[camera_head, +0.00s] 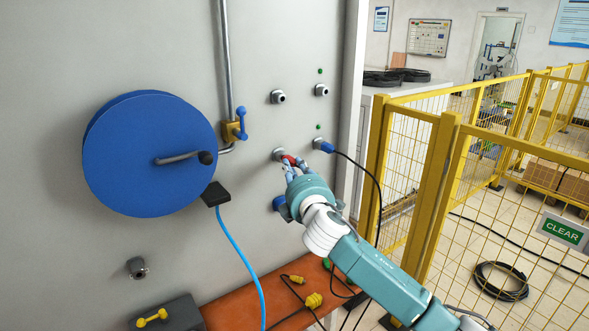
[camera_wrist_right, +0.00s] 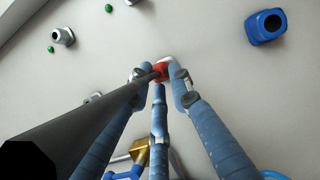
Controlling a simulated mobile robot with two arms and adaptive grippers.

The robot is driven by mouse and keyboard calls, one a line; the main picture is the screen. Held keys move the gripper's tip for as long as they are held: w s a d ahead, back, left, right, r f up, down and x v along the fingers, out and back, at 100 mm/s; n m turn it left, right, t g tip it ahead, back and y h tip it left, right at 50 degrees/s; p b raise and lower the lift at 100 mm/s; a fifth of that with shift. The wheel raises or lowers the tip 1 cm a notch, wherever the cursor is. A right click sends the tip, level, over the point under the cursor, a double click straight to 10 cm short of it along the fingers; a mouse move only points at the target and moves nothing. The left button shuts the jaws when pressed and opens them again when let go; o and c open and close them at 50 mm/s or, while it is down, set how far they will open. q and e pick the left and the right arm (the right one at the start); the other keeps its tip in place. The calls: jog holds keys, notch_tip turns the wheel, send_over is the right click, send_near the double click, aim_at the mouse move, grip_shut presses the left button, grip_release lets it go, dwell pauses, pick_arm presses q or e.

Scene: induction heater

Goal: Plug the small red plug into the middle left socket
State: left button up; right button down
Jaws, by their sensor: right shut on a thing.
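The small red plug (camera_head: 289,159) is between the fingertips of my right gripper (camera_head: 290,169), at the middle left socket (camera_head: 278,154) on the grey panel. My right gripper (camera_wrist_right: 160,77) is shut on the red plug (camera_wrist_right: 161,71) in the wrist view, and a dark cable runs back from it toward the lower left. The plug's front is at the pale socket rim (camera_wrist_right: 168,60); I cannot tell how deep it sits. Fingers hide part of the plug. My left gripper is not in view.
The middle right socket (camera_head: 317,143) holds a blue plug (camera_head: 327,147) with a black cable. Two bare sockets (camera_head: 278,97) (camera_head: 321,90) are above. A blue disc with a handle (camera_head: 150,155) stands out at left. A yellow fence (camera_head: 430,190) is at right.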

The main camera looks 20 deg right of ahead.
jog(key=shift+w+a, duration=0.15)
jog(key=shift+w, duration=0.3)
jog(key=c, duration=1.5)
grip_release()
